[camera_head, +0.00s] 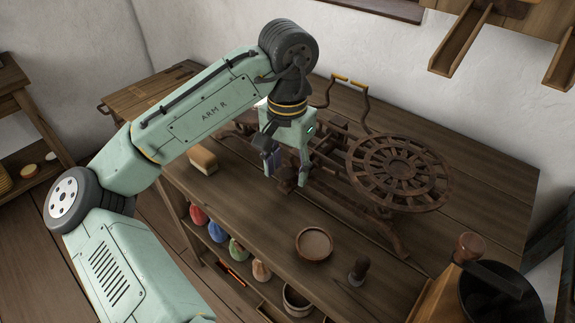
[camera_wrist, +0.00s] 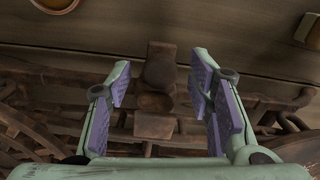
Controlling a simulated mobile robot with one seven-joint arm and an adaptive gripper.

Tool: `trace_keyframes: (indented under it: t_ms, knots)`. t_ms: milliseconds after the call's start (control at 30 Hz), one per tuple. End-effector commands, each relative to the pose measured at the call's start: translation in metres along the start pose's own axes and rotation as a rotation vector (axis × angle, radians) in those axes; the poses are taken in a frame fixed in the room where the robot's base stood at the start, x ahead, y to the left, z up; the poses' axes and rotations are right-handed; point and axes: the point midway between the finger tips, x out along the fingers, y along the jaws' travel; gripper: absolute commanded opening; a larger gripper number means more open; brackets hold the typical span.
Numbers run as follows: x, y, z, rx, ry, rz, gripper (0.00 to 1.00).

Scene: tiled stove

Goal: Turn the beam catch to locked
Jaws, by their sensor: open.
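A dark brown, rusty balance scale stands on the wooden workbench, with a round openwork pan (camera_head: 399,174) on its right. My gripper (camera_head: 287,174) points down over the scale's front left part and hides some of it. In the wrist view my gripper (camera_wrist: 161,88) is open, with purple pads on both fingers. A brown upright piece (camera_wrist: 160,68), which looks like the beam catch, shows between the fingers with a gap on each side. No contact shows. I cannot read whether it stands at locked.
A shallow bowl (camera_head: 314,244) and a small dark knobbed item (camera_head: 358,272) stand on the bench's front. Coloured bags (camera_head: 218,232) sit on the shelf below. A wooden box with a crank (camera_head: 470,249) is at lower right.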

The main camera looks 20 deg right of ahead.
Motion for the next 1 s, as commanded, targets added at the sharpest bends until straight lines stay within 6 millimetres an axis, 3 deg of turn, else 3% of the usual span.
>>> trace_keyframes:
  t_ms: [700, 867, 1000]
  knots:
    - [-0.0004, 0.0001, -0.0001, 0.000, 0.000, 0.000, 0.01]
    - [-0.0030, 0.0001, 0.0000, -0.029, 0.000, 0.001, 0.00]
    - [-0.0070, 0.0002, 0.0001, -0.160, -0.001, 0.003, 0.00]
